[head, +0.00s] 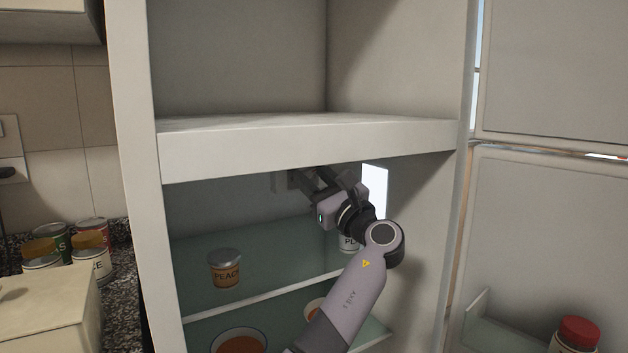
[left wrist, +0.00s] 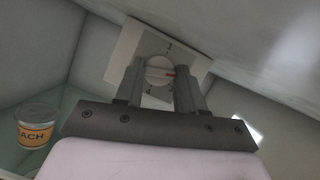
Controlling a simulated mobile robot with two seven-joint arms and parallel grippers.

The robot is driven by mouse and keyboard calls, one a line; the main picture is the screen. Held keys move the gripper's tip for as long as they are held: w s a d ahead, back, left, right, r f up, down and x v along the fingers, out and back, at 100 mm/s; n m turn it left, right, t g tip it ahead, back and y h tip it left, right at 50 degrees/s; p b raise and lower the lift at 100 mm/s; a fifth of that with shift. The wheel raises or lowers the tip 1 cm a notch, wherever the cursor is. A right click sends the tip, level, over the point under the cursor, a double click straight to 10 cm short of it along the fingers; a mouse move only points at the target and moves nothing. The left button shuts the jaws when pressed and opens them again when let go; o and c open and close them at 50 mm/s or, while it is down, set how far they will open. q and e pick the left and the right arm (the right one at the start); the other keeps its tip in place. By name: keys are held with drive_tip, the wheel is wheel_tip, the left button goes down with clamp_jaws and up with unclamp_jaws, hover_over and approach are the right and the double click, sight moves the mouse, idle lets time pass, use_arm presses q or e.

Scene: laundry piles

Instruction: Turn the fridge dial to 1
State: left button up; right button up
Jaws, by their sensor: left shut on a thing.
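The fridge dial (left wrist: 158,63) is a round pale knob on a light square plate (left wrist: 125,50), seen in the left wrist view. Number marks surround it, with a 1 above the knob. A thin red line runs across the knob roughly sideways; which end points is too small to tell. My left gripper (head: 299,181) is inside the fridge under the upper compartment's floor, at the back wall. Its fingers are shut on the dial, one on each side. In the head view the fingers hide most of the dial, and part of the plate (head: 279,183) shows.
The fridge door (head: 550,225) stands open at the right. Below my gripper, a glass shelf (head: 275,265) holds a peach can (head: 226,268) and another can, partly hidden by my arm. A bowl (head: 240,341) sits lower. A bright lamp panel (head: 376,185) is close to my wrist.

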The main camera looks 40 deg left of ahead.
use_arm(q)
drive_tip(key=o, duration=1)
drive_tip(key=shift+o, duration=0.2)
drive_tip(key=v, duration=0.7)
drive_tip(key=shift+b, duration=0.4)
drive_tip(key=shift+d, duration=0.15)
